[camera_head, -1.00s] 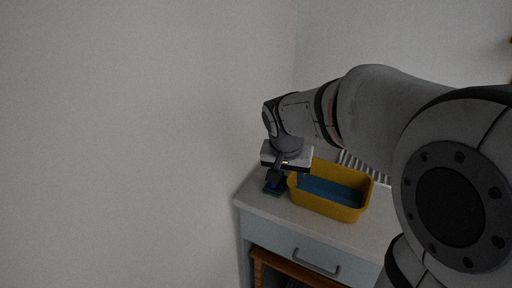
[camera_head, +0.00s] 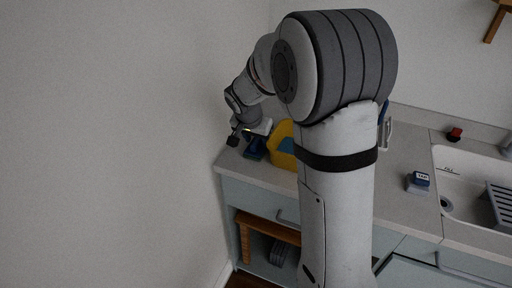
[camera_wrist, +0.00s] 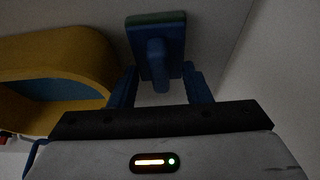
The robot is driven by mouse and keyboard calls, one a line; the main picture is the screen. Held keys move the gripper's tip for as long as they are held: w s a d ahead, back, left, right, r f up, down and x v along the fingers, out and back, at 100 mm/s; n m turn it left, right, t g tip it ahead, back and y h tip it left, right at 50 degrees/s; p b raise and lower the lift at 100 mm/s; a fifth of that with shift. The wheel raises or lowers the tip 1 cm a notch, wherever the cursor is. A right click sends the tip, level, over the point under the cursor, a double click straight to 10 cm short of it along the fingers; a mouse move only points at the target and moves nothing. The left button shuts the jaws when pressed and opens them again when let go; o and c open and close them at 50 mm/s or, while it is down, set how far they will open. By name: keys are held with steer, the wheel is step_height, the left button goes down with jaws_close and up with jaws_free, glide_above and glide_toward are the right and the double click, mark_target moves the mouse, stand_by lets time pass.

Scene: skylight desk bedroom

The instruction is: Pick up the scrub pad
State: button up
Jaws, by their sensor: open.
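The scrub pad (camera_wrist: 172,33) appears to be the blue block with a green edge and a stubby blue handle in the wrist view. In the head view it is a small dark blue shape (camera_head: 255,149) on the counter's left end, beside the yellow tub. My gripper (camera_wrist: 160,68) is open, its two fingers to either side of the handle, with a gap visible on both sides. In the head view my gripper (camera_head: 243,136) is small and dark, close to the pad; contact cannot be told there.
The yellow tub (camera_head: 283,138) with a blue inside stands just right of the pad, partly hidden by my arm. The wall is close on the left. A small blue-and-grey block (camera_head: 419,182) and a sink (camera_head: 452,165) are further right on the counter (camera_head: 400,150).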

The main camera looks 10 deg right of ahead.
steer(key=shift+c, duration=0.3)
jaws_close()
stand_by(0.3)
